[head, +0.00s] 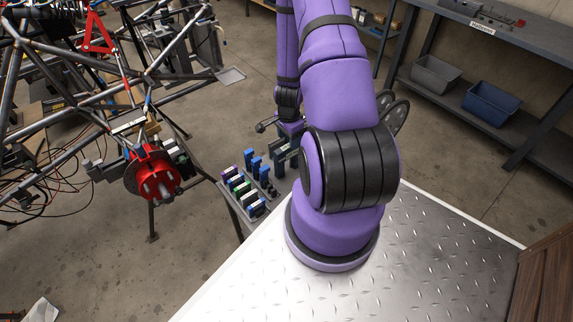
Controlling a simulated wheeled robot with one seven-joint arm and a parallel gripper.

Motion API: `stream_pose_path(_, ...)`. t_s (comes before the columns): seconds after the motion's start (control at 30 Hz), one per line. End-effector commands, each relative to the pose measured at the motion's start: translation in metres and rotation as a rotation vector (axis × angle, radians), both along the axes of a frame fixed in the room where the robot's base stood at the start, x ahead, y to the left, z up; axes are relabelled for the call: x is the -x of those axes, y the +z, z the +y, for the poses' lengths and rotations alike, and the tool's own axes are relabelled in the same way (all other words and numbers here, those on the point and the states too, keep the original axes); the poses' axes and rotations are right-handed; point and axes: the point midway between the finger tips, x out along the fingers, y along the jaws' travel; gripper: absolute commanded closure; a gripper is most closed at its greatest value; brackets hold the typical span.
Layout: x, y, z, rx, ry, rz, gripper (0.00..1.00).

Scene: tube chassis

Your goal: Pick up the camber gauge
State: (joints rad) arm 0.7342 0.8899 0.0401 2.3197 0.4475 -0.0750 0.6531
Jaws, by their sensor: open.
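I cannot tell for certain which thing is the camber gauge. A small metal stand (232,206) left of my arm's base holds several small blocks in purple, blue, green and white (240,187). My gripper (284,152) is open and points down over the right back part of this stand, partly hidden by my own purple arm. Dark grey parts show around its fingers, and I cannot tell whether they touch anything. A small dark knobbed piece (261,127) sticks out just left of my gripper.
A tube chassis (75,75) with a red hub (153,175) stands at left, close to the stand. Cables (45,185) lie on the floor. A shelf at the right back holds a grey bin (435,75) and a blue bin (490,103). Floor between chassis and shelf is mostly clear.

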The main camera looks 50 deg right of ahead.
Motion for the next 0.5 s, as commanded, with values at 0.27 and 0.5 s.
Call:
stream_pose_path(0.27,0.000,-0.032,0.000,-0.002,0.001,0.001,0.42)
stream_pose_path(0.5,-0.002,-0.044,-0.002,-0.001,0.001,0.000,0.42)
